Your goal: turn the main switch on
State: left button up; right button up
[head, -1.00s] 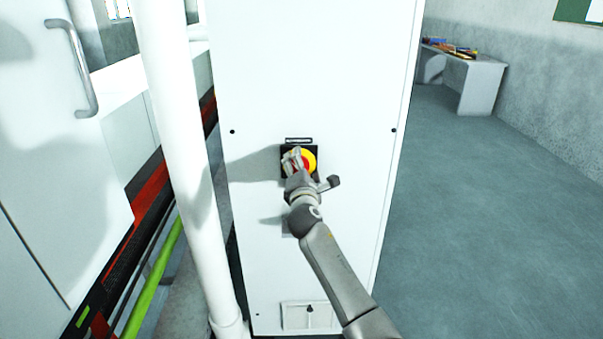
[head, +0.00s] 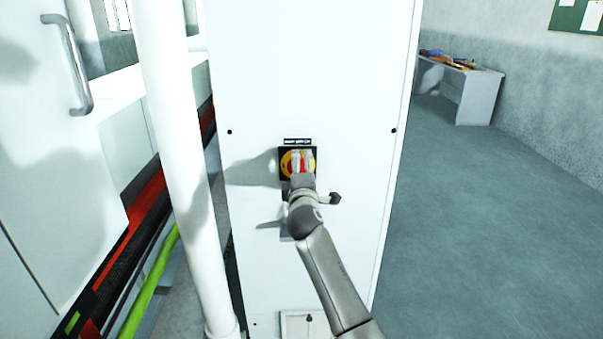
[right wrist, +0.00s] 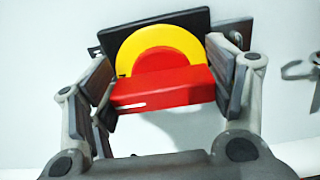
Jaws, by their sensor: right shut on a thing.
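The main switch has a yellow disc (head: 286,163) on a black square plate, mounted on the front of a white cabinet (head: 340,90). Its red handle (right wrist: 165,88) is large in the right wrist view, in front of the yellow disc (right wrist: 165,38). My right gripper (head: 301,160) is shut on the red handle, one finger on each side. In the head view the fingers point straight up over the switch and partly hide it. The handle between them looks about vertical. The right wrist view shows the gripper (right wrist: 165,85) around the handle too. My left gripper is not in view.
A white pipe (head: 180,120) stands left of the cabinet. Beyond it is a white door panel with a handle (head: 75,65). A white table (head: 480,90) with objects on it stands at the back right. The floor (head: 480,220) on the right is clear.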

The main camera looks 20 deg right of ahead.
jog(key=shift+f, duration=0.1)
dwell(0.3)
jog(key=o, duration=1)
jog(key=shift+s, duration=0.1)
jog(key=v, duration=1.2)
